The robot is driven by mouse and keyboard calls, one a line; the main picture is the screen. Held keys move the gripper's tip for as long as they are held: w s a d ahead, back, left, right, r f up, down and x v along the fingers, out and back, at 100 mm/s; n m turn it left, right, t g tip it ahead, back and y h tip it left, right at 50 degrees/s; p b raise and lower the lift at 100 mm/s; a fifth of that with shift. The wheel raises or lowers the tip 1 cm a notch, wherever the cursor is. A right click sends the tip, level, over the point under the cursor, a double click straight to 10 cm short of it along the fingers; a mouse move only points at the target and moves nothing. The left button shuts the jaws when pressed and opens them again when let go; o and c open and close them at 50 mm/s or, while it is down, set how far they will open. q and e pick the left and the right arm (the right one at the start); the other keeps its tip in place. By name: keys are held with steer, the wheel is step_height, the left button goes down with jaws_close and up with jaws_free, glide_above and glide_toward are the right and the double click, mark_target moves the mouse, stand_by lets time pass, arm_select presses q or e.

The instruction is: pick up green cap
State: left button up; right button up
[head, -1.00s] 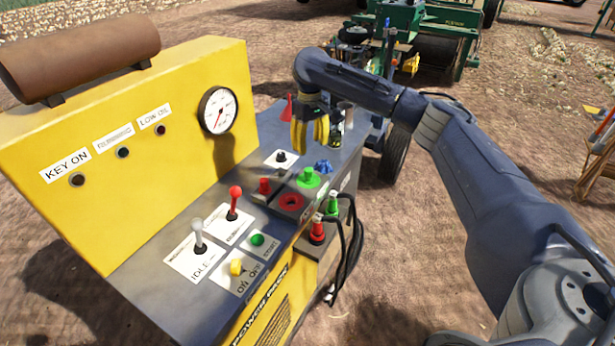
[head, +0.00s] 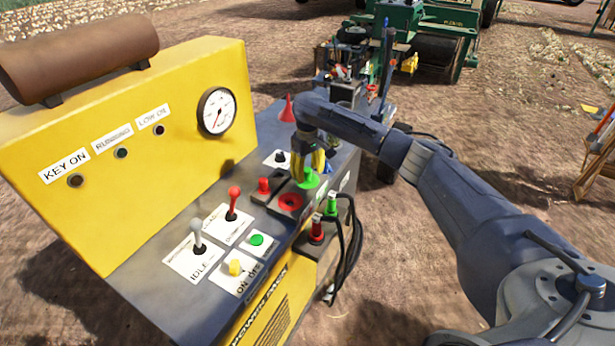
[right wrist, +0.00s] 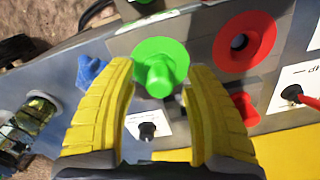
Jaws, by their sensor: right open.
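The green cap (head: 309,179) sits on the dark block on top of the yellow and grey power unit. In the right wrist view the green cap (right wrist: 160,68) is a round flange with a raised knob, lying between and just beyond the fingertips. My right gripper (head: 313,166) has yellow fingers, points down and is over the cap. The right wrist view shows my right gripper (right wrist: 157,75) open, a finger on each side of the knob, with nothing held. Whether the fingers touch the cap cannot be told. My left gripper is out of view.
A red ring (head: 290,202) lies beside the cap, with a red knob (head: 264,186) behind it. A blue cap (right wrist: 91,72) is close to one finger. Red and green plugs with black cables (head: 333,203) stand at the near edge. Levers (head: 233,203) rise at the left.

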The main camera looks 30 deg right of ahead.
steer(key=shift+f, duration=1)
jaws_close()
